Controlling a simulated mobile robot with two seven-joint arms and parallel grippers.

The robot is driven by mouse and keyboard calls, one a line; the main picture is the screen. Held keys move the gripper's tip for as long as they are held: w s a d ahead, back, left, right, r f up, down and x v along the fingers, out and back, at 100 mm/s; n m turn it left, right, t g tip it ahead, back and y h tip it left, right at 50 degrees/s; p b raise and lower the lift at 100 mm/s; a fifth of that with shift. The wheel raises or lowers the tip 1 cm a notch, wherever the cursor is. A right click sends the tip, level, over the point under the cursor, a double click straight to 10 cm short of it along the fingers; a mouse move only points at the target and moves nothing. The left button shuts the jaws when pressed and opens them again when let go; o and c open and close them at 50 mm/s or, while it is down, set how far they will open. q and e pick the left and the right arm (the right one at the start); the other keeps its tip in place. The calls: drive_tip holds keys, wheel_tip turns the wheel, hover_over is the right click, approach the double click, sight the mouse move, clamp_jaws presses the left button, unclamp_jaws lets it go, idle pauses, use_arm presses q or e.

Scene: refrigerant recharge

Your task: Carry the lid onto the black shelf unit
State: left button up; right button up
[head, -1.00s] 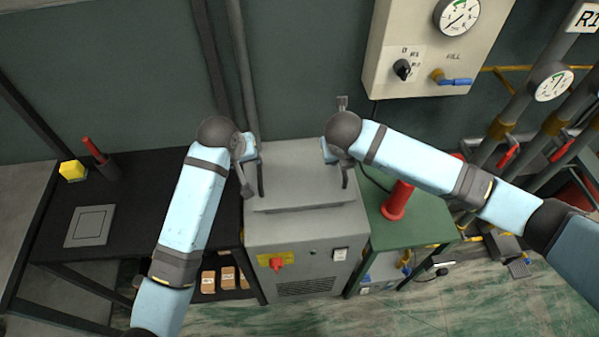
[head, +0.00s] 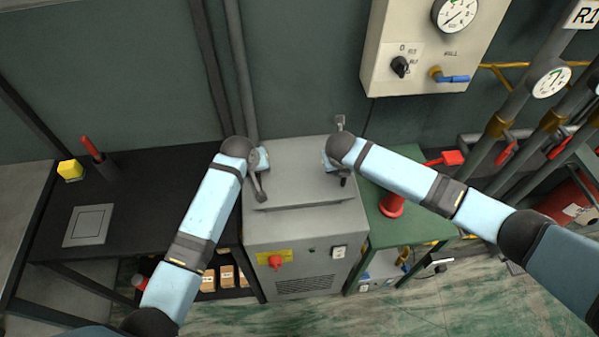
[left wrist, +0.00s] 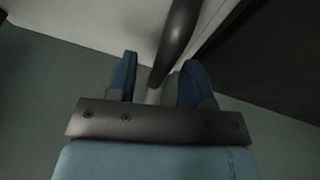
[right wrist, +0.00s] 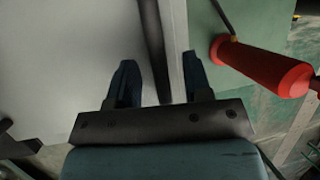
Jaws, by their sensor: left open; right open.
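The grey lid (head: 300,180) lies on top of the grey machine cabinet (head: 305,240), with a dark bar handle at each side. My left gripper (head: 263,160) is open at the left handle; in the left wrist view the dark bar (left wrist: 176,40) runs between its blue fingers (left wrist: 158,75). My right gripper (head: 332,163) is open at the right handle; in the right wrist view that bar (right wrist: 152,40) passes between its fingers (right wrist: 160,78). Contact cannot be told. The black shelf unit (head: 140,190) stands left of the cabinet.
On the shelf unit lie a grey square plate (head: 88,226), a yellow block (head: 70,170) and a red-handled tool in a dark holder (head: 100,160). Between them its top is free. A green table (head: 415,230) with a red cylinder (head: 392,206) stands right. A gauge panel (head: 425,50) hangs behind.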

use_arm(q)
drive_tip(key=shift+w+d+f, duration=0.1)
drive_tip(key=shift+w+f, duration=0.15)
drive_tip(key=shift+f, duration=0.4)
use_arm(e)
drive_tip(key=shift+w+d+f, duration=0.15)
drive_tip(key=shift+w+f, duration=0.1)
drive_tip(key=shift+f, duration=0.4)
use_arm(q)
drive_tip(key=shift+c, duration=0.4)
use_arm(e)
drive_tip(key=shift+c, duration=0.4)
use_arm(q)
clamp_jaws()
use_arm(e)
clamp_jaws()
use_arm(q)
drive_tip(key=shift+r, duration=0.1)
use_arm(e)
drive_tip(key=shift+r, duration=0.1)
